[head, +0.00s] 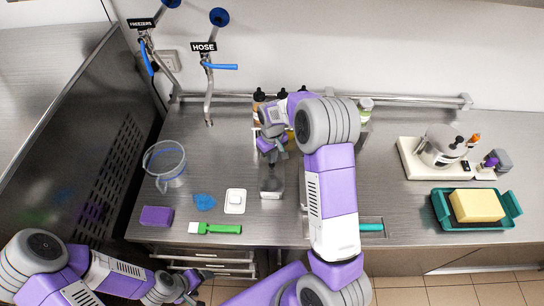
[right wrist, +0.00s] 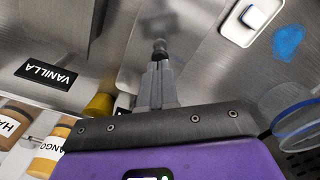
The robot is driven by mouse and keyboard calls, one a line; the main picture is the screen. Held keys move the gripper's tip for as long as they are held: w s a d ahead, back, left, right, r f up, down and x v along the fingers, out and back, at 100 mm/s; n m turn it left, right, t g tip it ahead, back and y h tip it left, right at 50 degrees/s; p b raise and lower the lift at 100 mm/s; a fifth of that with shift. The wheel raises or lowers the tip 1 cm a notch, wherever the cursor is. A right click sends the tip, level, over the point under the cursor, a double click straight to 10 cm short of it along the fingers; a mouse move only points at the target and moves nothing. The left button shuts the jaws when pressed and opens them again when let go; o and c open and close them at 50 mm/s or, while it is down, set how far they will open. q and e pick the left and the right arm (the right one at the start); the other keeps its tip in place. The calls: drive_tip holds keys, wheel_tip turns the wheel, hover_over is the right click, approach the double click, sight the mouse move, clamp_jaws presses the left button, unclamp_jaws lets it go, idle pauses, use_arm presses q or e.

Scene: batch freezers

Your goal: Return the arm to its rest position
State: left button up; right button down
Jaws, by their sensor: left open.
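My left gripper (head: 195,293) is open and low at the bottom left of the head view, in front of the counter and apart from the things on it. My right gripper (head: 271,156) is over the middle of the counter, pointing down. In the right wrist view its fingers (right wrist: 157,82) look close together. A dark round knob-like piece (right wrist: 160,47) shows at their tips; I cannot tell whether it is gripped. A grey metallic shape (head: 272,184) lies below this gripper in the head view. My right arm hides part of the counter and back row.
A clear jug (head: 165,162), purple sponge (head: 156,216), blue cloth (head: 204,202), white dish (head: 235,201) and green brush (head: 215,228) are to the left. Bottles (head: 259,97) stand behind.

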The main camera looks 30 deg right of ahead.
wheel_tip(320, 180, up, 4)
drive_tip(key=p, duration=0.2)
drive_tip(key=shift+r+p, duration=0.2)
drive_tip(key=shift+p, duration=0.1)
idle(0.6)
